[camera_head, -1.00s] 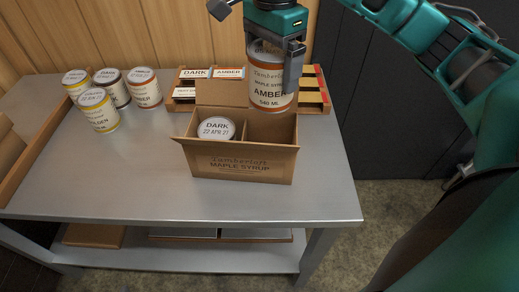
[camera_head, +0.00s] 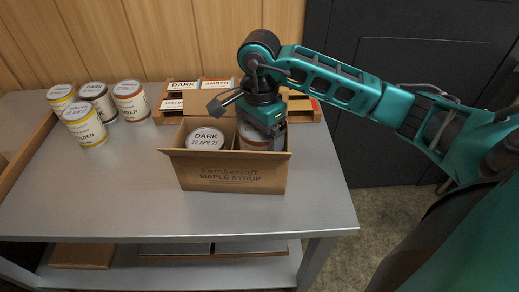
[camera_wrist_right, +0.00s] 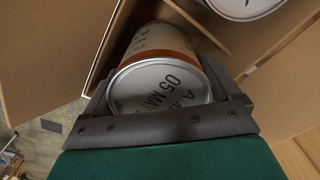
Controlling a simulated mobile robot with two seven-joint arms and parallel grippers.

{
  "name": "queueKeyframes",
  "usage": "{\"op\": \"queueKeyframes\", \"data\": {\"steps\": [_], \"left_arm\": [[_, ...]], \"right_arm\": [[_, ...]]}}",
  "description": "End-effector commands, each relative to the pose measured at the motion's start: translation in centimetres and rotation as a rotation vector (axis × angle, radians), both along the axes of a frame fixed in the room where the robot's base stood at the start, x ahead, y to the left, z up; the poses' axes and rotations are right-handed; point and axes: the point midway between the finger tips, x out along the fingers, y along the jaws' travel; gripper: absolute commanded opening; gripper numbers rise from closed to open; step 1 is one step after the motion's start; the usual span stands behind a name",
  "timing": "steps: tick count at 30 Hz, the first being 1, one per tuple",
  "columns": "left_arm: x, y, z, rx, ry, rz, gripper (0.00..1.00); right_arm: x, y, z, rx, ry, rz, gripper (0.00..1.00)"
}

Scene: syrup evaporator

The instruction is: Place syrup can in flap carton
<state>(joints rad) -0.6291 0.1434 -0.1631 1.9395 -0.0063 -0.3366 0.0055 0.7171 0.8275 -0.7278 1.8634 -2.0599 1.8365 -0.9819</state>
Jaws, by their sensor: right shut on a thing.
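The open flap carton (camera_head: 230,179) stands on the metal table, with a divider making a left and a right compartment. A DARK can (camera_head: 206,137) sits upright in the left compartment. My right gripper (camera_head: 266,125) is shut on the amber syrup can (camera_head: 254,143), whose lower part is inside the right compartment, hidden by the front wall. I cannot tell whether it touches the bottom. In the right wrist view, my right gripper (camera_wrist_right: 167,104) has its fingers on both sides of the amber can's lid (camera_wrist_right: 158,88), with cardboard walls around. My left gripper is not in view.
Several cans (camera_head: 130,101) stand at the table's back left. A wooden rack with label cards (camera_head: 184,86) stands behind the carton. A wooden tray edge (camera_head: 27,143) lies at the far left. The front of the table is clear.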

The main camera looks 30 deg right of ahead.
Motion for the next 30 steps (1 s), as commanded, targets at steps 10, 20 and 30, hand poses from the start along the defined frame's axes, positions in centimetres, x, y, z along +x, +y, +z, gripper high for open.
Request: {"op": "queueKeyframes", "data": {"steps": [10, 20, 30], "left_arm": [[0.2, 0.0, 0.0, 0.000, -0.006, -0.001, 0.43], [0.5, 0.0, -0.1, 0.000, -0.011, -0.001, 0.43], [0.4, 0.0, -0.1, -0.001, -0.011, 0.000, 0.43]], "right_arm": [[0.0, 0.0, -3.9, 0.000, -0.002, 0.000, 0.24], [0.1, 0.0, -4.2, 0.000, -0.004, 0.000, 0.24], [0.0, 0.0, -4.4, -0.001, 0.001, 0.000, 1.00]]}}
